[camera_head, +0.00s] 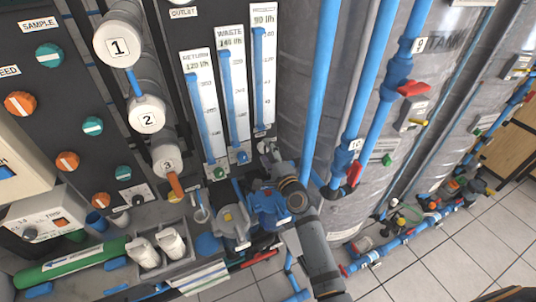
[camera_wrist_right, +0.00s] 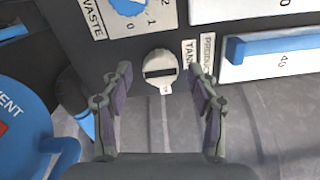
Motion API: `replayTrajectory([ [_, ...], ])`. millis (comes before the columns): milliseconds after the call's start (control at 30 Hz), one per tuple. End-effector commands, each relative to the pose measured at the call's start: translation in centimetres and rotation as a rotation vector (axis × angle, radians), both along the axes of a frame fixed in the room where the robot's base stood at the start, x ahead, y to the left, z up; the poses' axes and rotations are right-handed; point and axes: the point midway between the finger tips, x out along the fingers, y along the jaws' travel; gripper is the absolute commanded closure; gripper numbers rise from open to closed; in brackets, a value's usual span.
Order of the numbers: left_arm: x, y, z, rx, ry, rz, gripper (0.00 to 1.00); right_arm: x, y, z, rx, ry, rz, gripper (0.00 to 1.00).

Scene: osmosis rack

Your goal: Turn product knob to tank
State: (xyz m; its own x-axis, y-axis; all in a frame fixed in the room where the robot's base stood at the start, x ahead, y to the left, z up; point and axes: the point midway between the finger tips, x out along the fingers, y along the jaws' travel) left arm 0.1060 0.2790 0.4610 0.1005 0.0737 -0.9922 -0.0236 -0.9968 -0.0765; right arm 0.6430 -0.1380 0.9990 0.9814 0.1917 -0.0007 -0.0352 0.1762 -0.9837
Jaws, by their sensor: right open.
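The product knob (camera_wrist_right: 160,71) is a round pale knob with a dark bar across its face, on the dark panel. Beside it, on its right in the right wrist view, are turned labels reading TANK (camera_wrist_right: 190,58) and PRODUCT (camera_wrist_right: 208,55). My right gripper (camera_wrist_right: 160,85) is open, one finger to each side of the knob's lower part in that view. I cannot tell whether the fingers touch it. In the head view my right gripper (camera_head: 270,153) is at the panel's lower right edge, where the knob is not clearly seen. My left gripper is not in view.
Flow meters (camera_head: 198,115) stand above and left of my right gripper. A blue fitting (camera_head: 268,207) sits close below it. Blue pipes (camera_head: 320,90) and a grey tank (camera_head: 290,60) are to the right. Red valve handles (camera_head: 412,89) stick out farther right.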

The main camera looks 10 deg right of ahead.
Motion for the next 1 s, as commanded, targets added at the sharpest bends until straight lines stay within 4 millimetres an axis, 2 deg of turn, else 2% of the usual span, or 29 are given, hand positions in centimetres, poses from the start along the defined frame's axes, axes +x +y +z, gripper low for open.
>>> replayTrajectory([
  [167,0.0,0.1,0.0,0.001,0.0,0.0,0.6,-1.8,-0.3,-0.1,0.0,0.002,0.0,0.4],
  [400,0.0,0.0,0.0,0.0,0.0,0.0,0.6,-7.6,-1.5,-0.1,0.0,0.003,0.0,0.4],
  [600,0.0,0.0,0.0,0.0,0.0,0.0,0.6,-10.9,-2.1,-0.1,-0.001,0.003,0.001,0.4],
  [733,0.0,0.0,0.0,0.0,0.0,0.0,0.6,-11.7,-2.3,0.0,0.0,0.001,0.0,0.4],
  [1000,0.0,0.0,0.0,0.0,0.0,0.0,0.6,-11.8,-2.3,0.0,0.0,0.0,0.0,0.4],
])
